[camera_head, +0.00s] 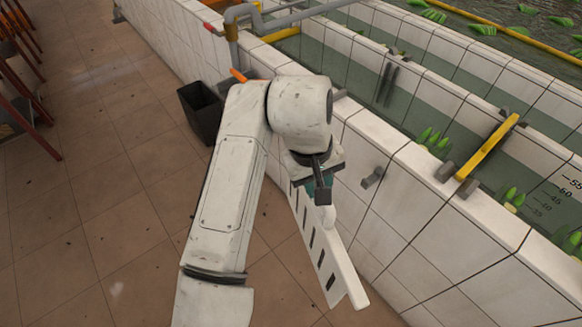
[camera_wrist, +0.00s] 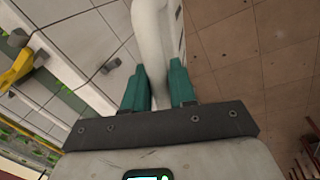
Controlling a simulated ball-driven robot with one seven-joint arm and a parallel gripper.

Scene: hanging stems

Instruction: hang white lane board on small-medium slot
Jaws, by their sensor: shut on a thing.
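The white lane board (camera_head: 325,258) is a long pale panel with a row of dark slots, seen in the head view beside the tiled wall. It hangs tilted below my gripper (camera_head: 318,186), its lower end toward the picture's bottom right. In the wrist view the teal fingers of my gripper (camera_wrist: 159,85) are shut on a white rounded part of the lane board (camera_wrist: 153,45). A small grey bracket (camera_head: 372,177) sticks out of the wall to the right of the board; it also shows in the wrist view (camera_wrist: 111,65). I cannot tell whether it is the small-medium slot.
The white tiled pool wall (camera_head: 420,205) runs diagonally along the right. A yellow bar (camera_head: 487,147) with grey feet sits on its top edge. A dark bin (camera_head: 200,112) stands against the wall farther back. The brown tiled floor (camera_head: 95,190) on the left is mostly clear.

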